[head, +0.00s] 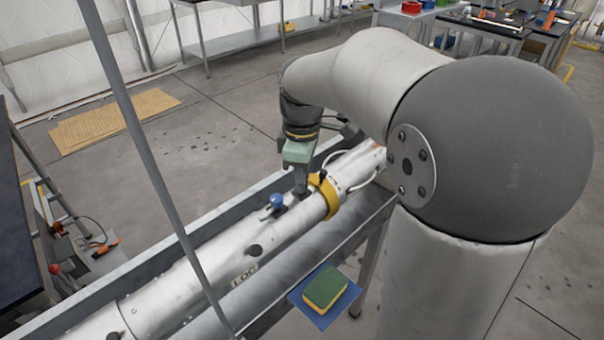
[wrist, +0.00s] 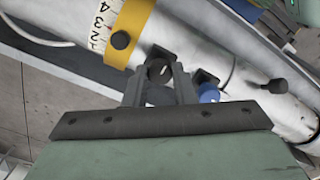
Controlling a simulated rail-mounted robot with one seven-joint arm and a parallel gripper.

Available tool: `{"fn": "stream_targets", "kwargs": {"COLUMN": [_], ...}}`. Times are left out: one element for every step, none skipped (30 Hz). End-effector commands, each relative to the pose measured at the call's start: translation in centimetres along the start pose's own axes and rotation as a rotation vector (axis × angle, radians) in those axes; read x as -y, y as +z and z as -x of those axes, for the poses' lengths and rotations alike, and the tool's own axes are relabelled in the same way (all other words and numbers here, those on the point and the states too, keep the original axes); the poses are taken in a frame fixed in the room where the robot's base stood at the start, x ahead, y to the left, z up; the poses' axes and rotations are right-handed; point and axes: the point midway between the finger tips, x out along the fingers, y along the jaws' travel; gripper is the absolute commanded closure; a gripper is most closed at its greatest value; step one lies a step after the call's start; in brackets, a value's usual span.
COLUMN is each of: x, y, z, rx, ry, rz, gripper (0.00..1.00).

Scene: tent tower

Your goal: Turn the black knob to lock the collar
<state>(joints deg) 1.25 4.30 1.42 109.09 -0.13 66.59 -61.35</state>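The yellow collar (head: 328,197) is around the white tube (head: 225,248); it also shows at the upper left of the wrist view (wrist: 131,22). A small black knob (wrist: 121,40) sits on the collar. A second black knob (wrist: 160,71) with a white mark is on the tube just beside the collar. My gripper (wrist: 161,75) points down at the tube, with one finger on each side of this marked knob. The fingers are apart and very close to its sides; I cannot tell whether they touch it. In the head view my gripper (head: 301,191) hides this knob.
A blue knob (wrist: 208,93) is close beside my right finger in the wrist view. Another black knob (wrist: 277,86) stands farther along the tube. The tube lies in a metal trough (head: 165,258). A green and yellow sponge (head: 325,288) lies on a blue pad beside it.

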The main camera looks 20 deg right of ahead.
Motion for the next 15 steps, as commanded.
{"fn": "stream_targets", "kwargs": {"x": [0.00,0.00,0.00,0.00,0.00,0.00,0.00,0.00,0.00,0.00,0.00,0.00,0.00,0.00,0.00], "y": [0.00,0.00,0.00,0.00,0.00,0.00,0.00,0.00,-0.01,-0.01,-0.01,-0.01,-0.01,-0.01,-0.01], "z": [0.02,0.02,0.02,0.03,0.03,0.04,0.04,0.05,0.05,0.06,0.06,0.07,0.07,0.07,0.08], "rx": [0.000,0.000,0.000,0.000,0.000,0.000,0.000,0.000,0.000,0.000,0.000,0.000,0.000,0.000,0.000], "ry": [0.000,0.000,0.000,0.000,0.000,0.000,0.000,0.000,0.000,0.000,0.000,0.000,0.000,0.000,0.000], "rz": [0.000,0.000,-0.001,-0.003,-0.005,-0.010,-0.015,-0.021,-0.032,-0.042,-0.054,-0.072,-0.088,-0.105,-0.131], "gripper": [0.99,0.99,0.99,0.99,0.99,0.99,0.99,0.99,0.99,0.99,0.99,0.99,0.99,0.99,0.99]}}
